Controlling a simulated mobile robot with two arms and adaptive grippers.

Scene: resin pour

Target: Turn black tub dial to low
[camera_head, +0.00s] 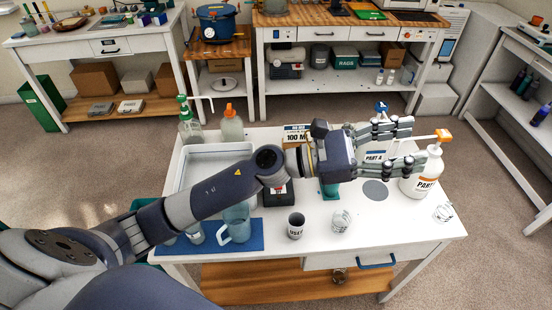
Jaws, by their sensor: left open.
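I cannot make out a black tub with a dial for certain. A small dark device (283,194) stands on the white table, mostly hidden behind my left forearm, and no dial shows on it. My left gripper (413,147) is open and reaches over the table to the right. Its fingers are in front of a white bottle with a blue pump (378,156), labelled PART A. My right gripper is not in view.
The white table (370,228) also holds a white tray (187,178), a blue mat (250,245) with a pitcher, a dark USED cup (296,226) and a clear cup (341,221). A blue pot (217,22) stands at the back. Carpet is free between the benches.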

